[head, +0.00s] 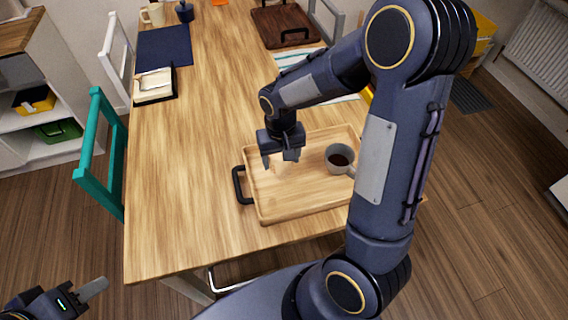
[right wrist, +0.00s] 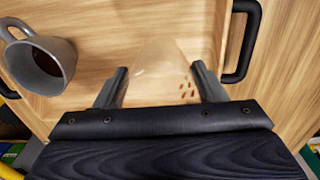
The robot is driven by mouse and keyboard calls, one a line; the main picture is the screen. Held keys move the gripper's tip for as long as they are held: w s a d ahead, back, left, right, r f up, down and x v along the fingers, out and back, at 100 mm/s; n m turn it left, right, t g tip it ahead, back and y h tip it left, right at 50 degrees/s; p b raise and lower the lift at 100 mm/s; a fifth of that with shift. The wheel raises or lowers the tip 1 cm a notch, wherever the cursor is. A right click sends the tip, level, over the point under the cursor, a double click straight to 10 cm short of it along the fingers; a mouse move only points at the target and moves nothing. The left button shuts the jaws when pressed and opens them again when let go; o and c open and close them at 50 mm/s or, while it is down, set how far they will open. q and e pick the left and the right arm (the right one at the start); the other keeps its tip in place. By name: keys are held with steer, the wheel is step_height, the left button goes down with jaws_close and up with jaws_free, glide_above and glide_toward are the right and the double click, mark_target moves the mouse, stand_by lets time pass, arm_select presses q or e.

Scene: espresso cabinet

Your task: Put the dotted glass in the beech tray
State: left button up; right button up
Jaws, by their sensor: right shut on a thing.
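The beech tray (head: 300,206) lies on the wooden table, a light wooden tray with black handles; it also fills much of the right wrist view (right wrist: 190,25). My right gripper (head: 281,160) is over the left part of the tray. In the right wrist view its fingers (right wrist: 160,88) are on either side of the dotted glass (right wrist: 160,72), a clear glass with small brown dots, and shut on it. In the head view the glass (head: 280,169) is faint below the fingers. I cannot tell whether it touches the tray floor. My left gripper (head: 88,293) is off the table at the lower left; its jaw opening is unclear.
A grey mug (head: 339,158) with dark liquid stands in the tray's right part. A dark wooden tray (head: 285,25), a blue mat (head: 164,48) and a cream mug (head: 153,14) are farther back. A teal chair (head: 98,150) stands at the left. The table's left middle is clear.

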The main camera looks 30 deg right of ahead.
steer(key=shift+d+f, duration=0.2)
steer(key=shift+f, duration=0.8)
steer(key=shift+d+f, duration=0.2)
steer(key=shift+f, duration=0.8)
steer(key=shift+f, duration=0.15)
steer(key=o, duration=1.1)
steer(key=shift+o, duration=0.2)
step_height(320, 180, up, 12)
steer(key=s+a+r+t+y, duration=0.2)
steer(key=s+r, duration=0.1)
steer(key=s, duration=0.5)
steer(key=s+a+r+n+t+y, duration=0.1)
steer(key=s+a+r+t, duration=0.1)
steer(key=s, duration=0.7)
step_height(320, 180, up, 2)
steer(key=shift+r+t+y, duration=0.1)
steer(key=shift+t+y, duration=0.3)
steer(key=shift+t, duration=0.4)
steer(key=shift+a, duration=0.1)
